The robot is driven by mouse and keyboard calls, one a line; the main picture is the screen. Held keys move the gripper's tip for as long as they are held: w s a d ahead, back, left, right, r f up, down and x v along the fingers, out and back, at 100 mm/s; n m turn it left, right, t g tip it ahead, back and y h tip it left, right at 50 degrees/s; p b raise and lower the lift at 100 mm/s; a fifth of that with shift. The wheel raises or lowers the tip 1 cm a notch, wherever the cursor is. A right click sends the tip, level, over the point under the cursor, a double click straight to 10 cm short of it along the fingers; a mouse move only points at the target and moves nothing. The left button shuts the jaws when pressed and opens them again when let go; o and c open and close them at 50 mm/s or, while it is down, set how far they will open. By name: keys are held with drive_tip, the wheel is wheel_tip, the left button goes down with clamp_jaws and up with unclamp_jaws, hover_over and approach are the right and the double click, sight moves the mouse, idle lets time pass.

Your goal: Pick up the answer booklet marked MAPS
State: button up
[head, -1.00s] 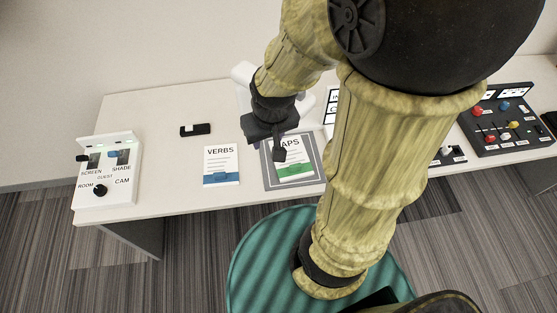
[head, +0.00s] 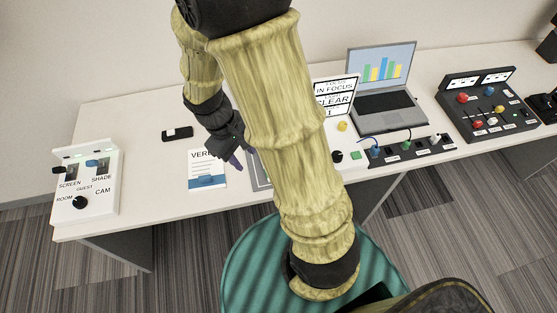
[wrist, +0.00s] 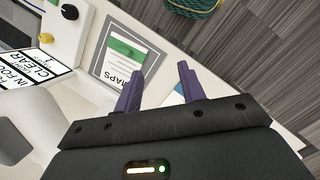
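The MAPS booklet (wrist: 121,62) is white with a green band and lies flat on a grey mat (wrist: 97,71) in the wrist view. In the head view my arm hides the booklet; only the left edge of the grey mat (head: 256,172) shows. My gripper (wrist: 159,69) has its two purple fingers apart with nothing held between them. The booklet is left of the fingers in the wrist view, beside the nearer finger. In the head view my gripper (head: 240,163) is above the table, between the VERBS booklet (head: 207,172) and the mat.
The VERBS booklet's blue edge (wrist: 174,98) shows behind the fingers in the wrist view. A white switch box (head: 88,180) and a small black object (head: 177,133) are to the left. A sign (head: 335,97), laptop (head: 384,100), cable strip (head: 405,150) and black panel (head: 488,107) stand right.

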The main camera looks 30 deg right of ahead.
drive_tip(key=w+a+f+n+h+b, duration=0.1)
drive_tip(key=w+f+n+h+b, duration=0.2)
drive_tip(key=f+n+h, duration=0.2)
drive_tip(key=w+a+f+n+h+b, duration=0.1)
drive_tip(key=w+f+n+h+b, duration=0.2)
drive_tip(key=f, duration=0.7)
drive_tip(key=n+h, duration=0.2)
drive_tip(key=h, duration=0.1)
drive_tip(key=shift+w+f+g, duration=0.3)
drive_tip(key=p+x, duration=0.2)
drive_tip(key=x, duration=1)
drive_tip(key=shift+w+f, duration=0.1)
drive_tip(key=shift+w, duration=0.1)
drive_tip(key=shift+s, duration=0.15)
